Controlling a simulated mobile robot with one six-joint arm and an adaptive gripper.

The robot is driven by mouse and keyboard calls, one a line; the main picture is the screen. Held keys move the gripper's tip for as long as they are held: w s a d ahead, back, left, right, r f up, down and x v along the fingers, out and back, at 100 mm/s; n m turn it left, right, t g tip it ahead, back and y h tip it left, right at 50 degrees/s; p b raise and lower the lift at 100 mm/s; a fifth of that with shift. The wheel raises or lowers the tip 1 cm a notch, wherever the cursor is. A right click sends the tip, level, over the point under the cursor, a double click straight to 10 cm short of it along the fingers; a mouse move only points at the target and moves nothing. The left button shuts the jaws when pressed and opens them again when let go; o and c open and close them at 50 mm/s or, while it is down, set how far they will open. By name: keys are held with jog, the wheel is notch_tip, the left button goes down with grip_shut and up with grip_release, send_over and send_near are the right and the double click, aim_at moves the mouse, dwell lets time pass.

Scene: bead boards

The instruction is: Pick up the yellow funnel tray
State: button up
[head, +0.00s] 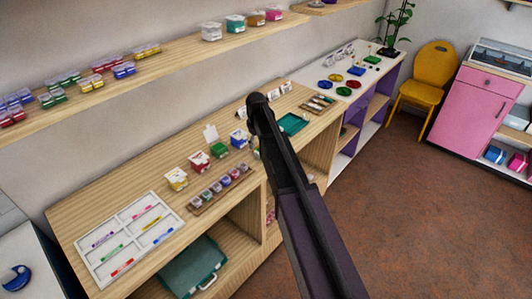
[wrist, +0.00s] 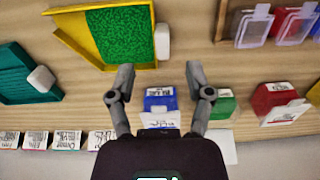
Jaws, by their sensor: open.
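The yellow funnel tray (wrist: 78,33) lies on the wooden counter at the top of the wrist view. It holds many small green beads, and a white block (wrist: 163,42) sits at its right edge. My gripper (wrist: 160,74) is open and empty, its two fingers spread apart just below the tray in the picture. The fingers do not hold the tray. In the head view my arm reaches over the counter with my gripper (head: 258,104) at its far end, and the arm seems to hide the yellow tray there.
A teal tray (wrist: 22,78) with a white block lies left of the yellow one. Small label cards (wrist: 68,141) line the counter edge. A wall shelf (head: 180,53) runs above.

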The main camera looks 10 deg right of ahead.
aim_at(258, 152)
jog(key=shift+f, duration=0.15)
notch_tip(258, 152, down, 5)
jog(key=b, duration=0.5)
dwell(0.6)
grip_shut()
